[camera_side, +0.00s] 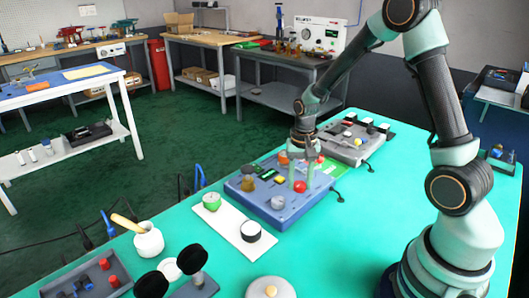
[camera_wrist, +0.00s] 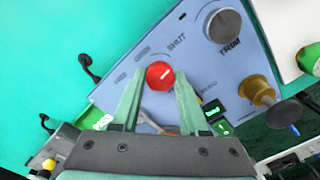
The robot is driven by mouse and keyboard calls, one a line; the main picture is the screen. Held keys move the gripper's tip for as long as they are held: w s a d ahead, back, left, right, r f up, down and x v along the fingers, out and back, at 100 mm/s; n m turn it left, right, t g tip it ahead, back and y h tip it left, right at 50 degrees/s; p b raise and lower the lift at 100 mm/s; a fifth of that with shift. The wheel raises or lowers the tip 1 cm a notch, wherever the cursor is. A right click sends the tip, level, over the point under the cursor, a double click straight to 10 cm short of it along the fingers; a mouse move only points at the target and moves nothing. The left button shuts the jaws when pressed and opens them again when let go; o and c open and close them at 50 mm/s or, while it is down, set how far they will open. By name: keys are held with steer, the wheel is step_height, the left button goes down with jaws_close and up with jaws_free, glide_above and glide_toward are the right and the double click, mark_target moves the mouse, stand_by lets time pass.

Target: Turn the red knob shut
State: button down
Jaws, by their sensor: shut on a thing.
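The red knob (camera_side: 299,187) sits on the blue-grey panel box (camera_side: 262,208) on the green table. My gripper (camera_side: 301,180) reaches down to it from above. In the wrist view the round red knob (camera_wrist: 160,75) lies between the two pale green fingertips of my gripper (camera_wrist: 159,80), which are shut on its sides. Printed words, among them SHUT, curve around the knob on the panel (camera_wrist: 185,72). A small pale mark shows on the knob's top, but I cannot tell clearly where it points. The fingers hide part of the knob's sides.
On the same panel are a grey TRIM knob (camera_wrist: 223,25), a brass-coloured knob (camera_wrist: 257,90) and lit green displays (camera_wrist: 216,118). A second grey box (camera_side: 350,142) stands behind. A white board (camera_side: 222,222) with a green-sided round part (camera_side: 211,201) lies in front.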

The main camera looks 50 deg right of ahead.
mark_target(300, 184)
steer(key=shift+m, duration=0.8)
steer(key=shift+c, duration=2.1)
jaws_free()
steer(key=shift+r, duration=0.1)
step_height(300, 184, up, 12)
